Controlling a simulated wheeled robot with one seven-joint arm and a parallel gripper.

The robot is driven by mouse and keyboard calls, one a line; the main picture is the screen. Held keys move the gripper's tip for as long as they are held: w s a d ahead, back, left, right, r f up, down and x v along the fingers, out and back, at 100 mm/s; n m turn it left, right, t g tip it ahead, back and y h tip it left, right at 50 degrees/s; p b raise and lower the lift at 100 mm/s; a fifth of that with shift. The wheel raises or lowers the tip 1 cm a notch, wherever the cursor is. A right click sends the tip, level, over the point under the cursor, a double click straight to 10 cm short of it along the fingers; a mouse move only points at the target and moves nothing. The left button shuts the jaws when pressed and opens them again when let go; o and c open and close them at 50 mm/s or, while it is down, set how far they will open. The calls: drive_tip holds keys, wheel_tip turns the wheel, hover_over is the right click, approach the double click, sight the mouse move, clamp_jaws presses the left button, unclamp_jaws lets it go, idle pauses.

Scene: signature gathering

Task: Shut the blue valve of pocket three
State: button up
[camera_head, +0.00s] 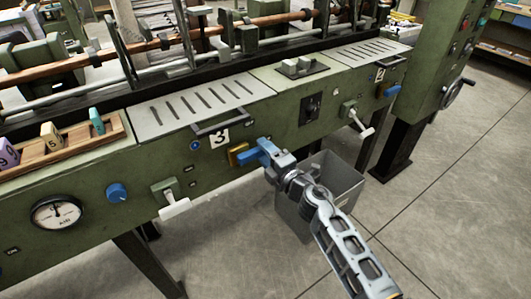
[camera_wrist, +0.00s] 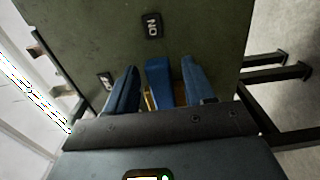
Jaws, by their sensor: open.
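The blue valve of pocket three shows in the head view as a brass body (camera_head: 238,155) right of the "3" label (camera_head: 219,139), with its blue handle partly hidden by my gripper (camera_head: 266,150). My gripper is open at the valve, reaching in from the lower right. In the wrist view, the blue valve handle (camera_wrist: 158,80) lies between the two blue fingers of my gripper (camera_wrist: 160,64), with a gap visible on each side. A little brass shows beside the handle. An "ON" plate (camera_wrist: 153,25) is on the green panel beyond the fingertips.
A grey bin (camera_head: 335,185) stands on the floor beneath the gripper. A white-handled lever (camera_head: 172,200) and a blue knob (camera_head: 117,193) are on the panel to the left. Pocket two's blue valve (camera_head: 390,90) is farther right. The floor at right is open.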

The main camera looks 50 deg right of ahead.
clamp_jaws()
idle(0.4)
